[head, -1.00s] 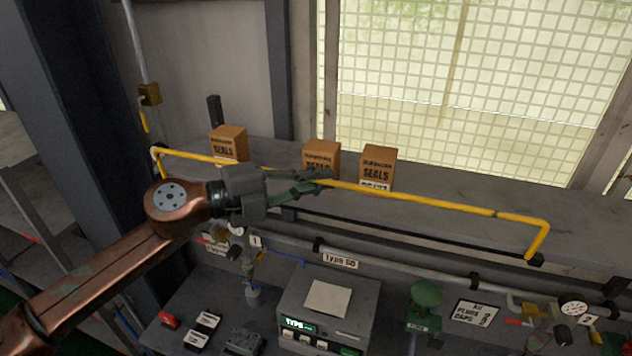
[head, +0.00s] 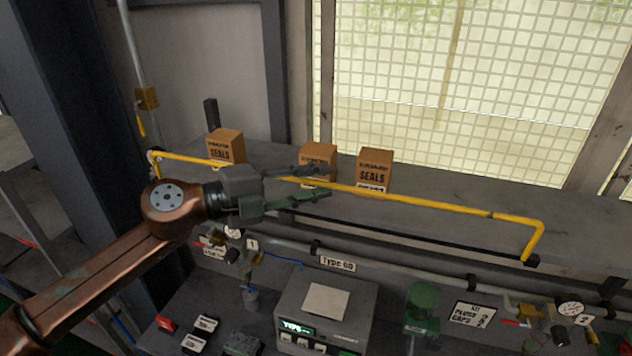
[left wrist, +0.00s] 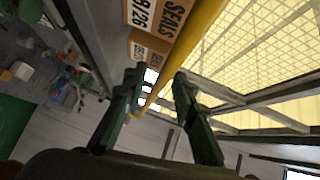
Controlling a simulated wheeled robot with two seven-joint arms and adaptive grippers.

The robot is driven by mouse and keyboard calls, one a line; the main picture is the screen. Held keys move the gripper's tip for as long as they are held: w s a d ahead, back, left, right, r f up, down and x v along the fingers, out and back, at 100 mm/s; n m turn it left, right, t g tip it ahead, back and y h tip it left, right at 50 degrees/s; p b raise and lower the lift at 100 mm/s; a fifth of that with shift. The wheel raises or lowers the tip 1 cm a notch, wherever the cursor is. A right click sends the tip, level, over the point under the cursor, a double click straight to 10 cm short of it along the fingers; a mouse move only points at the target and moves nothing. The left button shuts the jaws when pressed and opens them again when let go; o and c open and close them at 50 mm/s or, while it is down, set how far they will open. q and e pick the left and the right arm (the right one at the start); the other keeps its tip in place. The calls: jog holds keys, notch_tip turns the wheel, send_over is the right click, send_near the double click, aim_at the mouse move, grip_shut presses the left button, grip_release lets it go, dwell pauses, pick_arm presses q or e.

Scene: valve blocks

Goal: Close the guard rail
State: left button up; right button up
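The guard rail (head: 420,202) is a long yellow bar with bent ends, running along the front of the grey shelf in the head view. Its right end bends down to a dark bracket at the shelf edge. My left gripper (head: 325,181) is at the left-middle part of the rail, with its fingers apart. In the left wrist view the yellow rail (left wrist: 196,38) runs between and beyond the two spread fingers (left wrist: 158,76); I cannot tell whether either finger touches it. Part of the rail is hidden behind the gripper. My right gripper is not in view.
Three cardboard SEALS boxes (head: 375,170) stand on the shelf (head: 450,180) behind the rail. Below are a grey pipe with gauges (head: 571,309), a grey device (head: 327,302) and a green valve part (head: 423,296). A meshed window (head: 480,90) is behind the shelf.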

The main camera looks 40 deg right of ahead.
pick_arm(q)
jog(key=shift+w+a, duration=0.15)
jog(key=shift+a, duration=0.1)
jog(key=v, duration=1.1)
jog(key=shift+a, duration=0.25)
